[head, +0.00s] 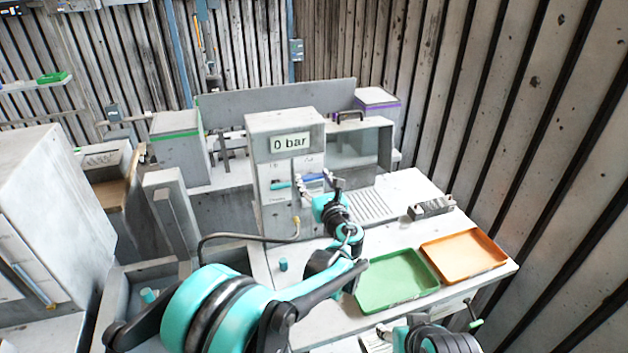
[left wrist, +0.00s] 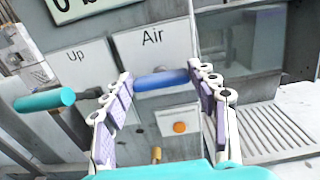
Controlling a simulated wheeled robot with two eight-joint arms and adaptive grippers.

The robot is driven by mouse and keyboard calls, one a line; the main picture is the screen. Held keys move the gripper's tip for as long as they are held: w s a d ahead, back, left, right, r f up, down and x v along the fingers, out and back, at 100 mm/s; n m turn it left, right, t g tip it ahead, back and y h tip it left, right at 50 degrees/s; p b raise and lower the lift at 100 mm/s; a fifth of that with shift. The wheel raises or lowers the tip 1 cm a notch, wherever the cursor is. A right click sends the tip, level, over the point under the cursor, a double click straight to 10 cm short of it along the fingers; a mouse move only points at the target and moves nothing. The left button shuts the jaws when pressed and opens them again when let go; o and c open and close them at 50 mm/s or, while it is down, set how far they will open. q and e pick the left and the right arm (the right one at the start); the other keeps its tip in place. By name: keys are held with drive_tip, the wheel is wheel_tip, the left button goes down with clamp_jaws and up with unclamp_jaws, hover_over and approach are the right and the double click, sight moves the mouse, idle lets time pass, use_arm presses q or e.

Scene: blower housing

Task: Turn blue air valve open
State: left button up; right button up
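The blue air valve (left wrist: 161,79) is a blue handle under the "Air" label (left wrist: 152,38) in the left wrist view. It lies nearly level across the picture. My left gripper (left wrist: 165,76) is open, with one finger on either side of the handle; whether they touch it I cannot tell. In the head view the valve (head: 314,177) is on the front of the machine with the "0 bar" display (head: 289,143), and my left gripper (head: 316,180) is in front of it. My right gripper cannot be made out; part of my right arm shows at the bottom.
A teal handle (left wrist: 45,101) under the "Up" label is left of the valve. An orange button (left wrist: 180,127) is below it. A green tray (head: 396,281) and an orange tray (head: 463,256) lie on the bench. A hose (head: 245,236) runs to the machine's front.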

use_arm(q)
drive_tip(key=shift+n, duration=0.3)
drive_tip(key=n, duration=0.4)
drive_tip(key=shift+a+b, duration=0.1)
drive_tip(key=shift+b, duration=0.2)
drive_tip(key=n, duration=0.4)
drive_tip(key=shift+f+n, duration=0.1)
drive_tip(key=shift+n, duration=0.3)
drive_tip(key=n, duration=0.4)
drive_tip(key=shift+a+f+b, duration=0.1)
drive_tip(key=shift+b, duration=0.3)
drive_tip(key=shift+n, duration=2.2)
drive_tip(key=shift+f, duration=0.1)
drive_tip(key=o, duration=1.2)
drive_tip(key=shift+c, duration=0.2)
drive_tip(key=shift+s, duration=0.1)
